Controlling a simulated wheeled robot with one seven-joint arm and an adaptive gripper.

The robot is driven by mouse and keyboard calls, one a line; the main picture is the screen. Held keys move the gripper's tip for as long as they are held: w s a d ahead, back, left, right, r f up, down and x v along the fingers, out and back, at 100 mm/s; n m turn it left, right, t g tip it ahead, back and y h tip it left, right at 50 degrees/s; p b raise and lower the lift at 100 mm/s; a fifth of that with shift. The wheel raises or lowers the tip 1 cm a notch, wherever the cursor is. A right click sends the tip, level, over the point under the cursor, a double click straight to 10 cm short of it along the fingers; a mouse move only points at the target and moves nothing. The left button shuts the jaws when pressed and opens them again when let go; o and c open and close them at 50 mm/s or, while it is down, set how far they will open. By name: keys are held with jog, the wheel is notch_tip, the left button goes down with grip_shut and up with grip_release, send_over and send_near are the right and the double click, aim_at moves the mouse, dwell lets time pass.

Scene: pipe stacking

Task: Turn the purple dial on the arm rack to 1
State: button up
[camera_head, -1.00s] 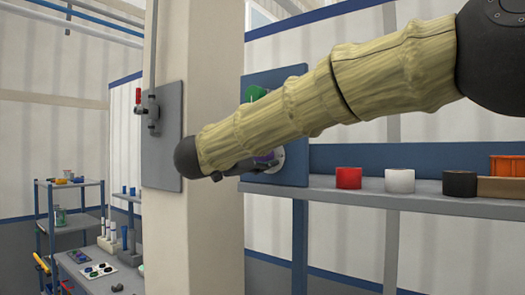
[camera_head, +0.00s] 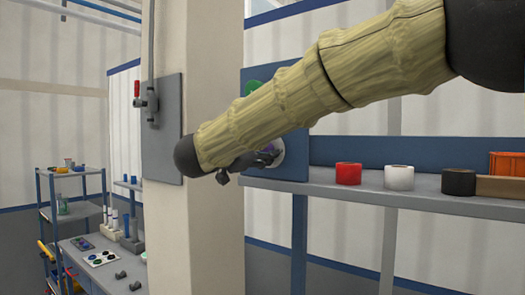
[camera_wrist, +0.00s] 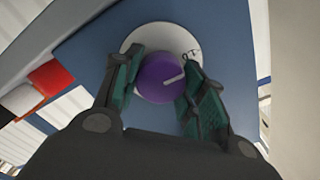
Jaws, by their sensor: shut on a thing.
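The purple dial (camera_wrist: 160,78) shows in the wrist view on a round white plate (camera_wrist: 150,36) fixed to a blue panel (camera_wrist: 85,45). A pale pointer line on the dial runs towards the right and slightly up in that view. Small dark marks sit on the plate at its upper right, too small to read. My gripper (camera_wrist: 162,76) has its two green-padded fingers on either side of the dial and is shut on it. In the head view my gripper (camera_head: 258,159) is at the panel, and my arm hides most of the dial.
A green round part (camera_head: 252,87) is higher on the panel, partly behind my arm. A pillar with a red-handled valve (camera_head: 148,100) stands left.

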jog(key=shift+f, duration=0.1)
jog(key=o, duration=1)
jog(key=shift+o, duration=0.2)
jog(key=shift+s+a, duration=0.1)
jog(key=v, duration=1.1)
jog(key=shift+s+a, duration=0.2)
jog(key=shift+s, duration=0.1)
